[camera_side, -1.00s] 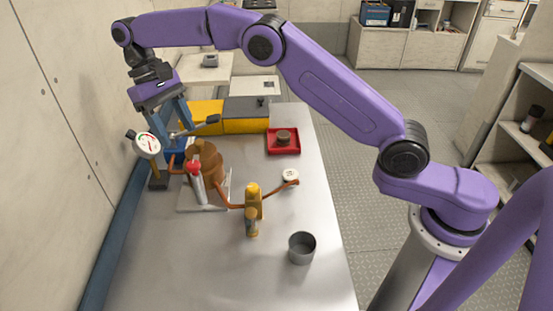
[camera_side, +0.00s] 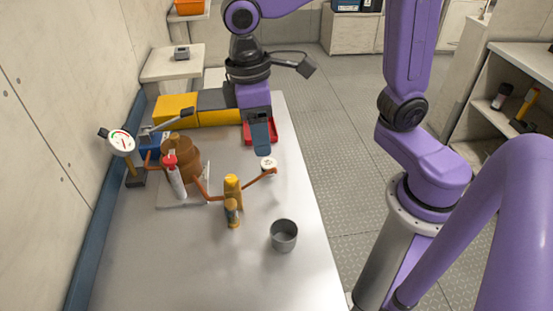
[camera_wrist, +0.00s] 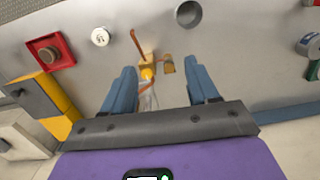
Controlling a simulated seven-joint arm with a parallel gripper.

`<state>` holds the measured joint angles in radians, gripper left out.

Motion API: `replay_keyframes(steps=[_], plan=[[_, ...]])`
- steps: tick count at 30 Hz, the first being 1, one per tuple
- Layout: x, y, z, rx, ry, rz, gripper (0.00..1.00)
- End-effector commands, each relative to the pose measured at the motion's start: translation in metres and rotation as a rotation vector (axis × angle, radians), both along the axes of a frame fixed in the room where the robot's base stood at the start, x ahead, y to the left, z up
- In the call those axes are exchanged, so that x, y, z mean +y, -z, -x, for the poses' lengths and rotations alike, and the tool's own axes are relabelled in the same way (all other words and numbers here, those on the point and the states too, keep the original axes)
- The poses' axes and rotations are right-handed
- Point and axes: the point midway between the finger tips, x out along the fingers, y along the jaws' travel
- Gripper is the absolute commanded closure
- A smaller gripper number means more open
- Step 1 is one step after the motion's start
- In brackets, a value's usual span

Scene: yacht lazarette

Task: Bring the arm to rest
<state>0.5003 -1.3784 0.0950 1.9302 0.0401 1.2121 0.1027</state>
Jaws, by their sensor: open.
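My gripper (camera_side: 262,138), with blue fingers, hangs pointing down over the back right of the metal bench, in front of part of the red tray (camera_side: 273,130) in the side view. In the wrist view my gripper (camera_wrist: 162,82) has its fingers wide apart. No held object shows between them. The bench surface and a yellow fitting (camera_wrist: 147,60) appear beyond the fingertips. The side view shows my fingers from one side, so their height above the bench is hard to judge.
A brown stepped body (camera_side: 183,160), a red-topped cylinder (camera_side: 175,178), a dial gauge (camera_side: 122,142) and the yellow fitting (camera_side: 232,190) stand at left and middle. A white disc (camera_side: 268,163) lies near my fingers. A grey cup (camera_side: 284,235) stands in front. The bench's front is clear.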

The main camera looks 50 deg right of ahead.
Motion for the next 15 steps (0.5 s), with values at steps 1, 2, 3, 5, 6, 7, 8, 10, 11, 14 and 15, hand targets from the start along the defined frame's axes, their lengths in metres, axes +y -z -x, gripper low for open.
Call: replay_keyframes(steps=[1, 2, 3, 5, 6, 7, 8, 10, 11, 14, 15], plan=[[-0.012, 0.002, 0.016, -0.012, -0.035, -0.009, 0.41], [-0.019, 0.004, 0.025, -0.018, -0.057, -0.014, 0.41], [-0.027, 0.007, 0.036, -0.028, -0.084, -0.022, 0.41], [-0.041, 0.012, 0.053, -0.039, -0.125, -0.032, 0.41], [-0.049, 0.015, 0.064, -0.048, -0.152, -0.04, 0.41], [-0.056, 0.018, 0.072, -0.054, -0.173, -0.046, 0.41], [-0.062, 0.02, 0.08, -0.06, -0.193, -0.052, 0.41], [-0.077, 0.027, 0.096, -0.071, -0.235, -0.063, 0.41], [-0.082, 0.03, 0.102, -0.076, -0.251, -0.067, 0.41], [-0.097, 0.037, 0.118, -0.089, -0.297, -0.079, 0.41], [-0.101, 0.04, 0.123, -0.092, -0.311, -0.083, 0.41]])
